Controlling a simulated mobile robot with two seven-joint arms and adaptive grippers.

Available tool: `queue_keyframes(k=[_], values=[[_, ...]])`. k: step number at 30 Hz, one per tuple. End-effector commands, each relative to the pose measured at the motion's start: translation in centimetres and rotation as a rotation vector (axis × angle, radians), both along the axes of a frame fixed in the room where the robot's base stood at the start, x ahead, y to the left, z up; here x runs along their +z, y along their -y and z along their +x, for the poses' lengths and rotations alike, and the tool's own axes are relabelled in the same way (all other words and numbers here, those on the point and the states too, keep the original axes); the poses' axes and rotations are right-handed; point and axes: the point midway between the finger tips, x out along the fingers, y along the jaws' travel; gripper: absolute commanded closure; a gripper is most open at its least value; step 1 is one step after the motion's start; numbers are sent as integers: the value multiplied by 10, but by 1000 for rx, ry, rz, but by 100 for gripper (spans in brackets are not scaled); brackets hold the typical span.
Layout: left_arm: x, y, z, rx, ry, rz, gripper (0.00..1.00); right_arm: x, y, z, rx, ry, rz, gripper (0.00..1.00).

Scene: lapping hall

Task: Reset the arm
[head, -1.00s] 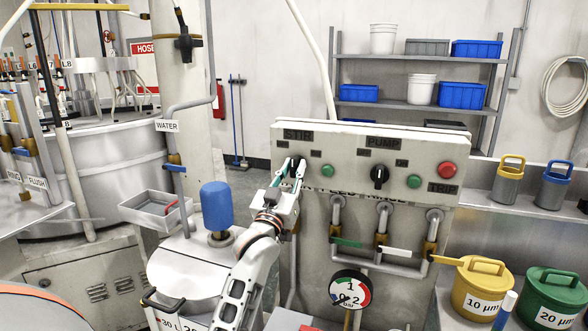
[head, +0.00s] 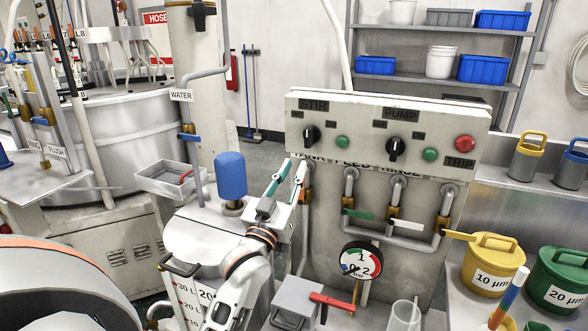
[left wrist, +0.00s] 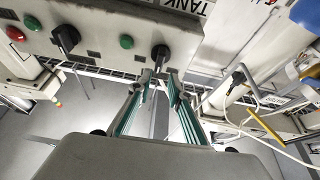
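My left gripper (head: 293,168) is in front of the grey control panel (head: 400,260), below and left of the black STIR knob (head: 311,134). Its two fingers stand apart with nothing between them, and it does not touch the knob. In the left wrist view the gripper (left wrist: 160,78) shows teal finger pads on either side of an empty gap, and the STIR knob (left wrist: 160,53) is just beyond the tips. My left arm reaches up from the bottom of the head view. My right gripper is in neither view.
The panel also carries the PUMP knob (head: 395,148), green buttons and a red TRIP button (head: 465,143). Left of the gripper are a blue cylinder (head: 231,175) and a grey tray (head: 165,184). Below are a pressure gauge (head: 361,261) and a red-handled valve (head: 332,302). Yellow (head: 490,265) and green tubs stand right.

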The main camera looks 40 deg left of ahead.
Motion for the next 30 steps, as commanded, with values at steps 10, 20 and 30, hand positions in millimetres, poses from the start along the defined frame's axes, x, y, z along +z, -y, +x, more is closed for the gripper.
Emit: queue_keyframes(k=[10, 20, 30], values=[[0, 0, 0, 0, -1, 0, 81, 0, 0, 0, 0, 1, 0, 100], [-115, 39, -1, -78, -231, 39, 81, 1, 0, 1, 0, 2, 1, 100], [-323, 113, -77, -235, -649, 105, 81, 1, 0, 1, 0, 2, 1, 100]])
